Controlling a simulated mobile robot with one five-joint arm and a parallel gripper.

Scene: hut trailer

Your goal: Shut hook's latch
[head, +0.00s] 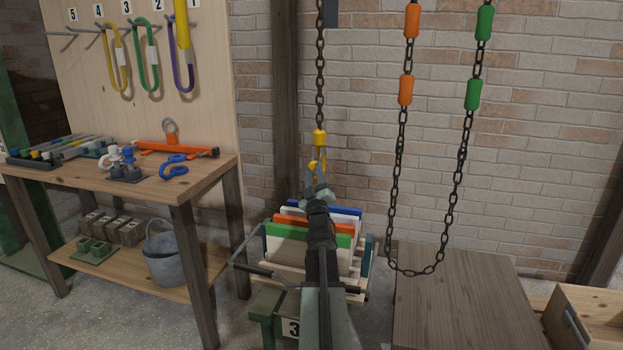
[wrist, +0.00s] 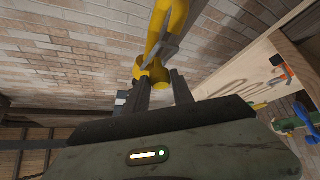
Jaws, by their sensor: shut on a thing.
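The yellow hook (head: 318,160) hangs on a dark chain in the middle of the head view. In the wrist view the hook (wrist: 157,73) is close up, its yellow end between my finger tips. The grey latch (wrist: 168,48) slants across the yellow metal there; I cannot tell whether it closes the hook's mouth. My gripper (wrist: 160,85) is at the hook's lower end and shut on it. In the head view my gripper (head: 317,185) is just below the hook, and my arm hides part of what lies behind.
A crate with coloured boards (head: 285,242) stands under my arm. A chain loop with orange and green sleeves (head: 415,268) hangs to the right, beside a wooden platform (head: 465,300). A workbench (head: 200,180) with tools and shackles stands at left.

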